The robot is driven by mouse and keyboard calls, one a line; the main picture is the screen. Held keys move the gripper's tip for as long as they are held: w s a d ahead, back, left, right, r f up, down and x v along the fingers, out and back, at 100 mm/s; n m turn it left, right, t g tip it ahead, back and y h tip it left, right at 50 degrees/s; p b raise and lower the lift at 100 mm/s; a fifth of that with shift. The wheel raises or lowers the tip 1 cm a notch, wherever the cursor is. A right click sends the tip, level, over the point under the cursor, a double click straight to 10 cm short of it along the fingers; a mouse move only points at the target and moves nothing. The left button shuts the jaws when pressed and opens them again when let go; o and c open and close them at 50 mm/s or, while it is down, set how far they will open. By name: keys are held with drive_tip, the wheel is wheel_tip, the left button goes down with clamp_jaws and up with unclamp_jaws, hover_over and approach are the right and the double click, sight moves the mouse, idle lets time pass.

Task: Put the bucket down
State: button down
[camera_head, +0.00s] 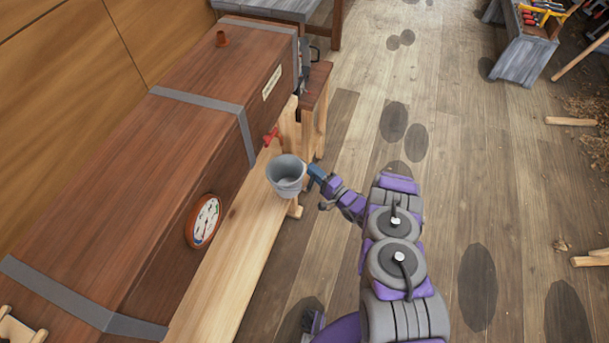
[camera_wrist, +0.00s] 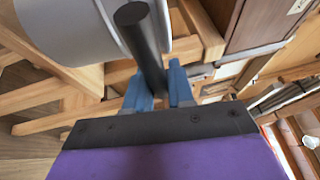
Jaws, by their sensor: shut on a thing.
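The grey bucket (camera_head: 287,177) is at the end of my arm in the head view, over or on the pale wooden plank beside the long brown box. I cannot tell whether its base touches the plank. My gripper (camera_head: 316,176) is at the bucket's right side. In the wrist view the blue fingers of my gripper (camera_wrist: 160,88) are shut on a dark bar, which appears to be the bucket's handle (camera_wrist: 141,45). The bucket's pale side (camera_wrist: 85,28) fills the upper left there. Its underside is hidden in the head view.
The long brown box (camera_head: 160,150) with grey straps and a round dial (camera_head: 204,221) stands left of the bucket. The pale plank (camera_head: 225,265) runs along it. A small red tap (camera_head: 271,136) is just behind the bucket. Open wooden floor (camera_head: 450,130) lies to the right.

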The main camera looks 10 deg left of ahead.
sight(292, 180)
drive_tip(key=x, duration=0.2)
drive_tip(key=shift+w+a+f, duration=0.2)
drive_tip(key=shift+a+f, duration=0.05)
drive_tip(key=shift+a, duration=0.15)
drive_tip(key=f+b, duration=0.1)
drive_tip(key=a+f+b, duration=0.1)
drive_tip(key=f, duration=0.1)
drive_tip(key=shift+w+f, duration=0.15)
drive_tip(key=shift+f, duration=0.1)
drive_tip(key=c, duration=1.4)
unclamp_jaws()
drive_tip(key=shift+f, duration=0.1)
drive_tip(key=o, duration=0.4)
drive_tip(key=shift+a, duration=0.25)
drive_tip(key=shift+d, duration=0.1)
